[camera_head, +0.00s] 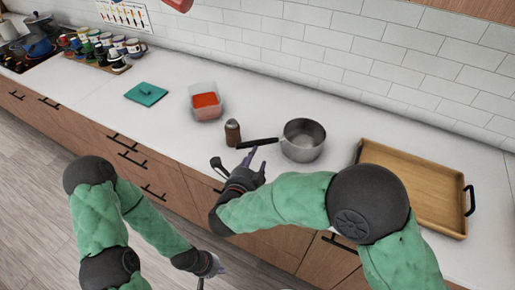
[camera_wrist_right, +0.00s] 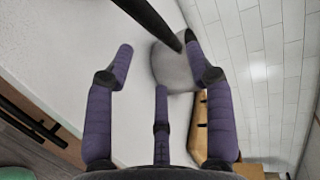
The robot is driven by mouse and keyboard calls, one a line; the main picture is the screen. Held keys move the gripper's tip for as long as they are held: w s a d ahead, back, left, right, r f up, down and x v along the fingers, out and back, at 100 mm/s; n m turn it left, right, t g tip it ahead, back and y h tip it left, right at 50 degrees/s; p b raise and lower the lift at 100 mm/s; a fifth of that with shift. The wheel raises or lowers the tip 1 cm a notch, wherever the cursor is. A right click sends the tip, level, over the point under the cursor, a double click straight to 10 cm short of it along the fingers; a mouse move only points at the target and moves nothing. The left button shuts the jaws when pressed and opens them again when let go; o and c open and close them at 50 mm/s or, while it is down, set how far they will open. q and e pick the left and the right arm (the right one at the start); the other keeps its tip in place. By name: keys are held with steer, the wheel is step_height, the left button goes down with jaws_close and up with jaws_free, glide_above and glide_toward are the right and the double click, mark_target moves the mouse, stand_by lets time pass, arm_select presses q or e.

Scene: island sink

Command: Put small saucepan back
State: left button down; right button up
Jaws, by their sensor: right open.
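The small saucepan (camera_head: 303,142) is grey metal and stands upright on the white countertop, its black handle (camera_head: 258,143) pointing left. It also shows in the right wrist view (camera_wrist_right: 172,68), with the handle (camera_wrist_right: 148,16) crossing the top. My right gripper (camera_head: 240,163) is open and empty, just in front of the handle, its fingers spread. In the right wrist view the fingers (camera_wrist_right: 158,55) are wide apart, and one tip lies close to the handle and pan in the picture; contact cannot be told. My left gripper (camera_head: 204,283) is low at the bottom edge, partly cut off, away from the counter.
A brown shaker (camera_head: 232,133) stands left of the handle. A clear container with red contents (camera_head: 205,102) and a teal item (camera_head: 146,94) lie further left. Several cups (camera_head: 105,48) stand far left. A wooden tray (camera_head: 425,190) lies to the right. Tiled wall runs behind.

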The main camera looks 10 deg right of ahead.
steer(key=v, duration=0.2)
steer(key=shift+s+r, duration=0.1)
steer(key=shift+s, duration=0.15)
